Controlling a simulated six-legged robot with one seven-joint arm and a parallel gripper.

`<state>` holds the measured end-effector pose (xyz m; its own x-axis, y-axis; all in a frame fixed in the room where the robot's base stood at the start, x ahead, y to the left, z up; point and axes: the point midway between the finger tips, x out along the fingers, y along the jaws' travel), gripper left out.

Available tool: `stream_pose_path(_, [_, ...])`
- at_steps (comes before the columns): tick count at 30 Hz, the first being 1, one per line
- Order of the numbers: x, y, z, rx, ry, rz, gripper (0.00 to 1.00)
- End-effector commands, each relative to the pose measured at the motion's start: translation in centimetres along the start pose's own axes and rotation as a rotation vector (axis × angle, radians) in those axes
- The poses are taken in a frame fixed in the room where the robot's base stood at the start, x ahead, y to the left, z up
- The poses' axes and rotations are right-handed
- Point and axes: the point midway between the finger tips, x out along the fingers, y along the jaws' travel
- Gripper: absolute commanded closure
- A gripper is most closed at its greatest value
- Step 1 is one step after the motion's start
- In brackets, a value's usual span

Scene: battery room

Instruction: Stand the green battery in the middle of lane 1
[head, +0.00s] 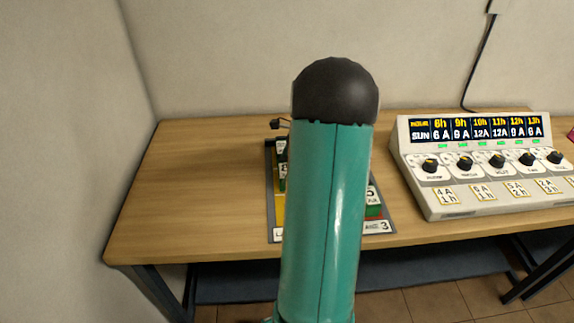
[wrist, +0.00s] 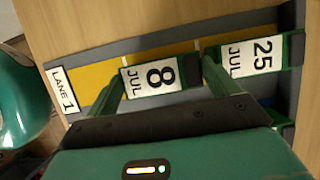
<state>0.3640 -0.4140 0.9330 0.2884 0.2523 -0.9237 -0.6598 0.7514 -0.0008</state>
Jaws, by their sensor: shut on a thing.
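My gripper (wrist: 162,85) is shut on a green battery with a white "8 JUL" label (wrist: 158,78), one finger on each side of it. The battery is over lane 1's yellow strip (wrist: 97,76), between the lane 1 label (wrist: 63,90) and a second green battery marked "25 JUL" (wrist: 250,57). I cannot tell whether the held battery touches the lane floor. In the head view my arm hides the gripper and most of the lane tray (head: 269,200); a battery marked 8 (head: 283,170) shows at its left side.
The tray lies on a wooden table (head: 190,190). A battery with a 5 on its label (head: 372,195) stands in the tray's right side, behind the lane 3 label (head: 377,227). A console with dials (head: 480,165) stands at the right. The table's left part is clear.

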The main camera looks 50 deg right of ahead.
Motion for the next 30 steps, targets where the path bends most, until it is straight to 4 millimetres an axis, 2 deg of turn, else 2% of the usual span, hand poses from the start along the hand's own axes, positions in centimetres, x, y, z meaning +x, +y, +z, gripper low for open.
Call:
stream_pose_path(2, [0.2,0.0,0.0,-0.001,0.000,0.000,0.54])
stream_pose_path(3, [0.3,0.0,-0.1,0.000,0.000,0.001,0.10])
stream_pose_path(5, [0.3,0.0,-0.1,0.000,0.000,0.001,0.00])
stream_pose_path(13, [0.1,0.0,0.0,0.000,0.000,0.000,0.00])
stream_pose_path(17, [-1.2,-0.1,0.0,0.000,0.001,-0.003,0.00])
stream_pose_path(30, [-9.9,0.0,0.1,-0.001,0.001,-0.001,0.00])
